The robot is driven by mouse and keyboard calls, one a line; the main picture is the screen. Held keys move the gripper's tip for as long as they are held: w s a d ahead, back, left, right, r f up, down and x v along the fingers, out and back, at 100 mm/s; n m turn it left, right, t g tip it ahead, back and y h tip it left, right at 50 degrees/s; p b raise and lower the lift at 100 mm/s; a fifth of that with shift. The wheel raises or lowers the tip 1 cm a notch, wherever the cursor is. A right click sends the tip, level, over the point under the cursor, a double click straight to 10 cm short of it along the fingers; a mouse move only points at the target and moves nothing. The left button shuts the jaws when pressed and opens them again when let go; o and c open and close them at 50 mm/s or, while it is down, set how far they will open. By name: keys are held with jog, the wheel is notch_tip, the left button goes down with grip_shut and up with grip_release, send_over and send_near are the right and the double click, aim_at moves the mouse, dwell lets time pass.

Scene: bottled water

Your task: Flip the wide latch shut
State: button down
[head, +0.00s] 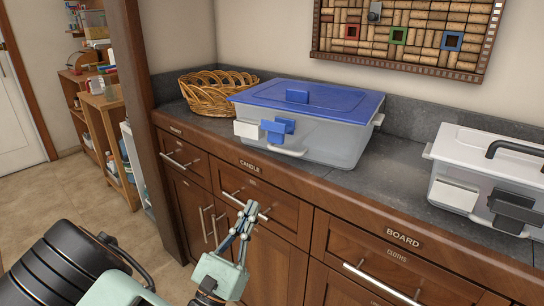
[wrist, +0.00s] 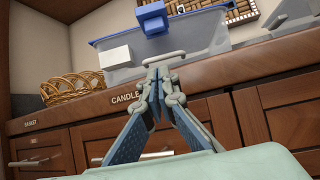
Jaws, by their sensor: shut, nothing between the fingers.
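A clear box with a blue lid (head: 330,101) stands on the counter. Its front carries a blue latch (head: 277,130), which appears to stick out from the wall, and a white block (head: 246,130) to its left. The wrist view shows the blue latch (wrist: 152,18) and the white block (wrist: 115,56) above my fingers. I cannot tell for certain which part is the wide latch. My gripper (head: 248,212) is shut and empty, in front of the drawers and below the counter edge, apart from the box. In the wrist view its fingertips (wrist: 158,75) meet below the blue latch.
A pale bar handle (head: 292,152) juts from the box front. A wicker basket (head: 212,92) stands behind left. A white-lidded box (head: 487,150) with a dark latch (head: 513,210) stands right. Bare counter (head: 405,165) lies between the boxes. Drawer handles (head: 245,205) protrude below.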

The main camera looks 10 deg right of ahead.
aim_at(278, 131)
jog(key=s+a+r+b+x, duration=0.1)
jog(key=r+x, duration=0.1)
jog(key=x, duration=1.1)
jog(key=shift+b, duration=0.4)
jog(key=shift+s+r, duration=0.15)
jog(key=shift+s+a+r+g+y+p, duration=0.15)
jog(key=shift+g+y+p, duration=0.3)
jog(key=shift+p, duration=0.65)
